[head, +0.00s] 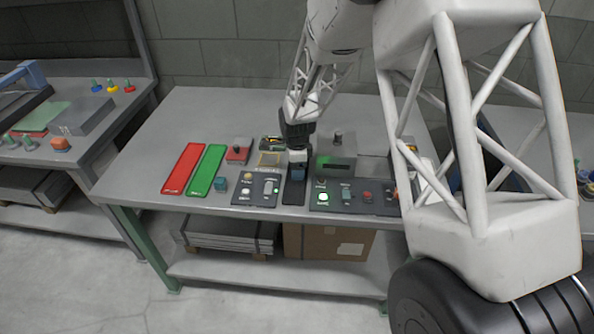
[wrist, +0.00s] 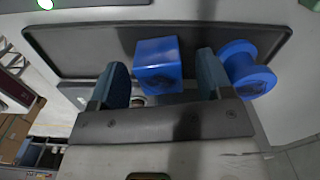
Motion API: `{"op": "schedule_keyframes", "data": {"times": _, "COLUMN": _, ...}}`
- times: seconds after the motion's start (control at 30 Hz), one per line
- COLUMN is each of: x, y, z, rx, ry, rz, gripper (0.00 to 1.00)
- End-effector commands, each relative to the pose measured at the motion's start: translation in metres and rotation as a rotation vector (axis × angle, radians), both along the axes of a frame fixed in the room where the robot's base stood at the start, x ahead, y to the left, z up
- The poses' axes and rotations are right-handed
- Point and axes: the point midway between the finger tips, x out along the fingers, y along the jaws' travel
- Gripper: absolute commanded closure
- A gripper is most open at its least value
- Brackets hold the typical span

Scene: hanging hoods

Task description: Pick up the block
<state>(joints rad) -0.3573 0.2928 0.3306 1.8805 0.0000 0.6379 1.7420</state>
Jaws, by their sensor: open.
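A blue block (wrist: 158,62) sits in a shallow black tray (wrist: 95,42), seen in the wrist view. My gripper (wrist: 160,76) is open, with one finger on each side of the block in that view. There is a gap between the block and the right finger, and a very narrow one at the left. How far down the fingers reach beside the block is hard to tell. In the head view my gripper (head: 297,155) points down over the narrow dark tray (head: 293,195), with a small blue thing (head: 299,174) just below it.
A blue spool (wrist: 248,69) lies just right of the right finger in the wrist view. In the head view, red (head: 184,168) and green (head: 206,170) trays lie left on the grey table (head: 185,112). Control panels (head: 256,190) flank the dark tray, and a grey box (head: 336,158) stands right.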

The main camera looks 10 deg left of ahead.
Motion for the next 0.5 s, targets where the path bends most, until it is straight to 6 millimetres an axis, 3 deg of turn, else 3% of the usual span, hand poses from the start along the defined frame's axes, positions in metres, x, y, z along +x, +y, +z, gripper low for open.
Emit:
{"op": "schedule_keyframes", "data": {"times": 0.43, "x": 0.0001, "y": 0.0, "z": 0.0002, "rx": 0.0, "ry": 0.0, "rz": 0.0, "gripper": 0.28}}
{"op": "schedule_keyframes", "data": {"times": 0.5, "x": 0.0001, "y": 0.0, "z": 0.0002, "rx": 0.0, "ry": 0.0, "rz": 0.0, "gripper": 0.35}}
